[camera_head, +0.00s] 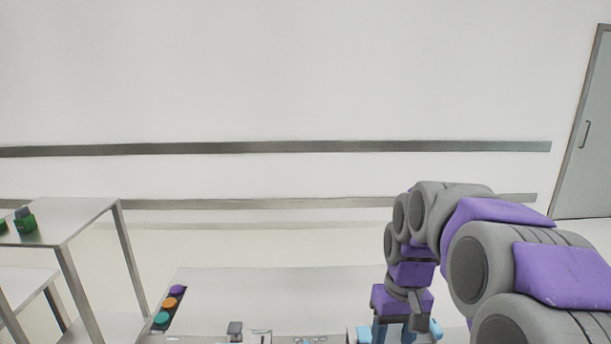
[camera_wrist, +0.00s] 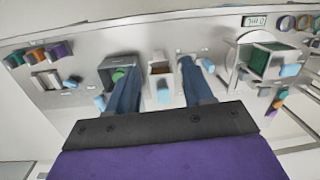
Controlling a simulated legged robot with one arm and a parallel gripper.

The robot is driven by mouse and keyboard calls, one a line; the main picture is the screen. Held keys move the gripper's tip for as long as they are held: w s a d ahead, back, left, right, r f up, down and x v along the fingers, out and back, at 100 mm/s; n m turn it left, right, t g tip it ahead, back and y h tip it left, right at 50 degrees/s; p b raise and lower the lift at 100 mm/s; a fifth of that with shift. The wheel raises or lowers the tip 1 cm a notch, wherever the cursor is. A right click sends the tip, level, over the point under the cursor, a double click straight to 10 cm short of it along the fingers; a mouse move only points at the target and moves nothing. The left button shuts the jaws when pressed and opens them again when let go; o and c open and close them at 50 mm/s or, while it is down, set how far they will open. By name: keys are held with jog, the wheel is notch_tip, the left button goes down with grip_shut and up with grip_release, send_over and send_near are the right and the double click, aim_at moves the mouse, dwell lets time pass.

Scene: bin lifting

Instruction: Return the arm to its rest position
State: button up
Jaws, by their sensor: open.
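My grey and purple arm reaches in from the right in the head view and bends down over a grey table (camera_head: 270,285). My gripper (camera_head: 400,335) points down at the bottom edge there, its fingertips cut off or hidden. In the wrist view my gripper (camera_wrist: 158,68) is open, its two blue fingers apart and pointing at the table. Between and beyond the fingers stand a grey bin (camera_wrist: 108,64) with a green thing in it and a small light bin (camera_wrist: 159,68) with a brownish inside. I cannot tell whether the fingers touch either; nothing is clearly held.
A metal shelf (camera_head: 75,215) with green items stands at the left. Purple, orange and teal round pieces (camera_head: 169,302) lie at the table's left edge. The wrist view shows a grey container with a green inside (camera_wrist: 262,62) at right. A door (camera_head: 588,130) is at far right.

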jog(key=s+a+f, duration=0.1)
jog(key=s+f, duration=0.2)
jog(key=s, duration=1)
jog(key=s+a+f+m, duration=0.1)
jog(key=s+f, duration=0.3)
jog(key=s, duration=1)
jog(key=shift+g+h, duration=0.4)
